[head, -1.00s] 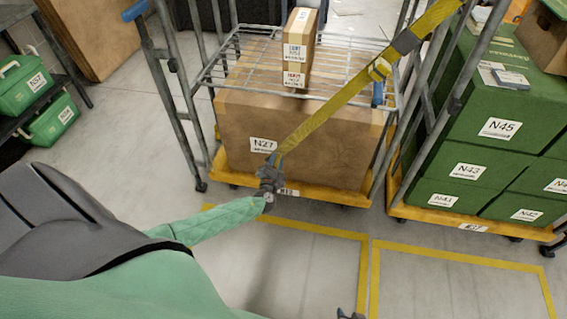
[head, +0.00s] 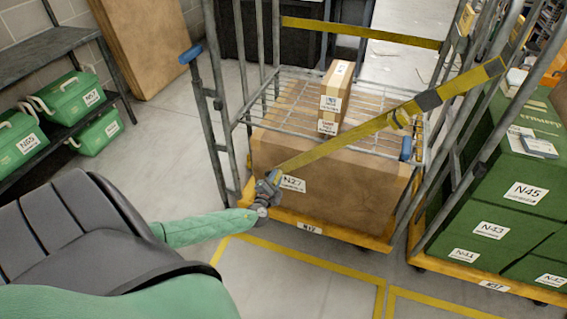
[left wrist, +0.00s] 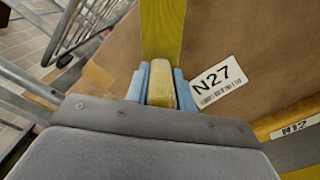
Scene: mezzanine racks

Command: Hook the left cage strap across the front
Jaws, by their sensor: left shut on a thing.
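The yellow strap (head: 360,128) runs taut from the right post of the left cage (head: 222,130) down across its front to my left gripper. My left gripper (head: 268,186) is shut on the strap's end, low at the front left of the cage. In the left wrist view the strap end (left wrist: 161,85) sits between the blue fingertips, in front of the box labelled N27 (left wrist: 245,55). That box (head: 340,185) stands on the cage's yellow base (head: 335,232). The strap's hook and its catch cannot be made out. My right gripper is not in view.
Small cartons (head: 334,95) stand on the wire shelf (head: 290,90). The right cage holds green boxes (head: 515,195). Green totes (head: 75,90) sit on a rack at the left. Yellow lines (head: 310,262) mark the clear floor in front.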

